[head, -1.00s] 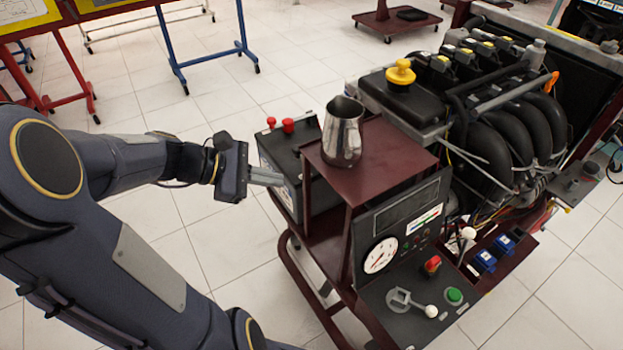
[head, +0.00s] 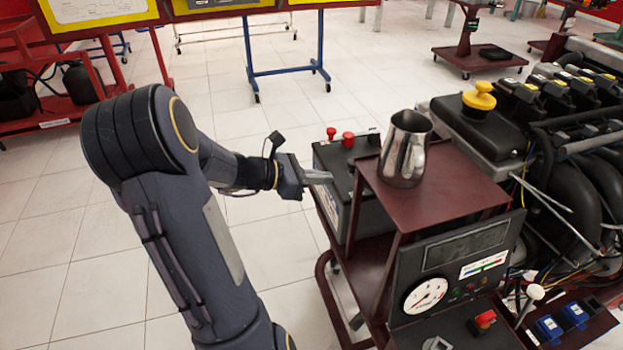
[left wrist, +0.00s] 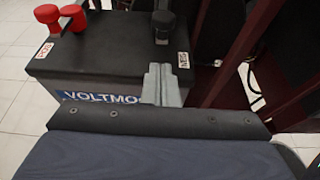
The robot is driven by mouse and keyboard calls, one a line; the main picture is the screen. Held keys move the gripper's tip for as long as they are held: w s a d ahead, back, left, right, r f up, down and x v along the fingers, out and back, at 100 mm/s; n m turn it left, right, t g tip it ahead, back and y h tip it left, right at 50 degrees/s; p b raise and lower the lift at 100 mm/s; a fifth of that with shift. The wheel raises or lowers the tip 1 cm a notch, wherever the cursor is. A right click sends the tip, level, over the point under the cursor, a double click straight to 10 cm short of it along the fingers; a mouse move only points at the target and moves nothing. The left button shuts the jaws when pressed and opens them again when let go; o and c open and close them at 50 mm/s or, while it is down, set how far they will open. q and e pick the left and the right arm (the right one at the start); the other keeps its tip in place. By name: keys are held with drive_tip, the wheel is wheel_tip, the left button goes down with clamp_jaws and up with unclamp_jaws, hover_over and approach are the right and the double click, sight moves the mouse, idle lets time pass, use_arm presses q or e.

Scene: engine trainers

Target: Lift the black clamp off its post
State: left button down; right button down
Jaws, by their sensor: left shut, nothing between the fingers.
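The black clamp (left wrist: 163,24) sits on top of the black battery (left wrist: 110,50), beside a "NEG" label, in the left wrist view. In the head view the clamp (head: 373,136) is small and partly hidden by the shelf and jug. The post under the clamp cannot be made out. My right gripper is not in view.
Two red knob-like parts (left wrist: 60,17) stand on the battery's other end near a "POS" label. A steel jug (head: 405,150) stands on the dark red shelf (head: 445,185) right of the battery. The engine (head: 540,120) is further right. Tiled floor lies open on the left.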

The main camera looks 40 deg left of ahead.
sight(339, 186)
use_arm(q)
drive_tip(key=b+x, duration=0.1)
drive_tip(key=x, duration=0.4)
idle(0.3)
